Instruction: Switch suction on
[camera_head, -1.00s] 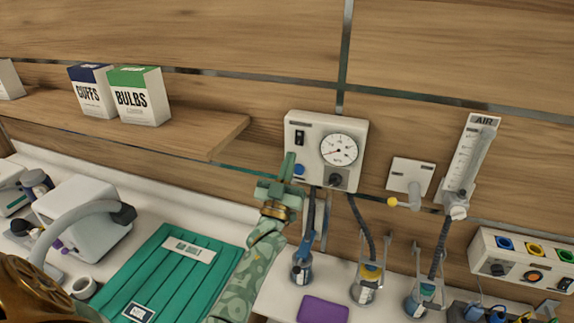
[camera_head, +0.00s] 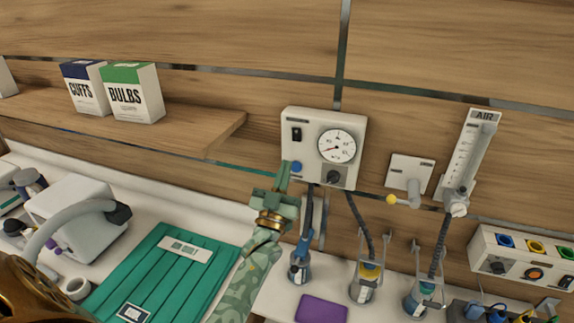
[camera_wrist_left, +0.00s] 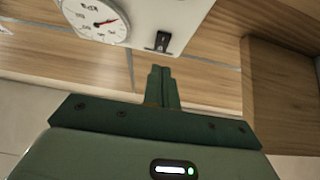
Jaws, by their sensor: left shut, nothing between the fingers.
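My left gripper (camera_head: 283,174) is shut and empty, pointing up at the box's lower left corner, below the rocker switch. In the left wrist view the shut fingers (camera_wrist_left: 160,75) stand near the box edge, with a black control (camera_wrist_left: 162,41) and the gauge (camera_wrist_left: 97,18) beyond them. I cannot tell whether the fingers touch the box. My right gripper is not in view.
A flowmeter (camera_head: 472,155) marked AIR is on the wall at the right. Hoses and jars hang below the box. A green folded pack (camera_head: 150,270) and a purple item (camera_head: 321,309) lie on the counter.

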